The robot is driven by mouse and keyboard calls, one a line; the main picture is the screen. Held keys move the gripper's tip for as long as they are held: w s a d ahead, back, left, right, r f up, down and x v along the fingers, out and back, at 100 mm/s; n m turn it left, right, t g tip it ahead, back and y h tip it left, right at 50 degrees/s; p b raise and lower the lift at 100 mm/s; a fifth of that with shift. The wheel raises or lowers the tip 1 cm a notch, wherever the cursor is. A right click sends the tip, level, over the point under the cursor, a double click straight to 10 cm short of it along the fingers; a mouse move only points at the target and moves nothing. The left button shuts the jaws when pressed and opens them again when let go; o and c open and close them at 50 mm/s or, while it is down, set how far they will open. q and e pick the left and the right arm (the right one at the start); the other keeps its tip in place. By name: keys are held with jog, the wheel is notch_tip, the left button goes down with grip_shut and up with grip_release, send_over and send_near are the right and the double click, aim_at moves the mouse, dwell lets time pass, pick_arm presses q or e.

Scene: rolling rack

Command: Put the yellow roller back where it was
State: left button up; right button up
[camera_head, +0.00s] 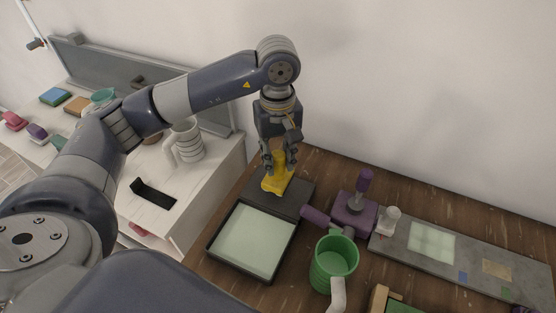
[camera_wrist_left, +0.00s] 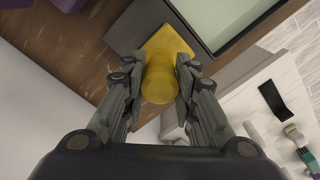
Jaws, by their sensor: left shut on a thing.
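The yellow roller (camera_head: 277,181) is upright, its wide flat end down, over the dark back part of the black tray (camera_head: 212,246). I cannot tell whether it touches the tray. The tray's front part holds a pale green pad (camera_head: 254,239). My left gripper (camera_head: 279,157) comes from above and is shut on the roller's upper part. In the left wrist view the roller (camera_wrist_left: 159,83) sits between the two fingers (camera_wrist_left: 160,72), its square base over the dark plate (camera_wrist_left: 141,22). My right gripper is not in view.
A purple tool (camera_head: 353,212) lies right of the tray, near a green mug (camera_head: 333,264). A grey slab (camera_head: 455,257) with pale squares lies farther right on the wooden table (camera_head: 330,166). A white bench (camera_head: 217,166) with a ribbed white mug (camera_head: 188,142) stands left.

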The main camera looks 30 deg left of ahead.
aim_at(278, 166)
pick_arm(q)
jog(key=shift+w+a+f+p, duration=0.15)
jog(key=shift+w+p, duration=0.15)
jog(key=shift+p, duration=0.05)
notch_tip(278, 166, down, 2)
jog(key=shift+f+p, duration=0.2)
jog(key=shift+p, duration=0.45)
jog(key=shift+f, duration=0.3)
jog(key=shift+c, duration=0.2)
jog(key=shift+f, duration=0.1)
jog(key=shift+f+b, duration=0.25)
jog(key=shift+b, duration=0.1)
jog(key=o, duration=0.9)
jog(key=shift+o, duration=0.3)
jog(key=shift+r, duration=0.1)
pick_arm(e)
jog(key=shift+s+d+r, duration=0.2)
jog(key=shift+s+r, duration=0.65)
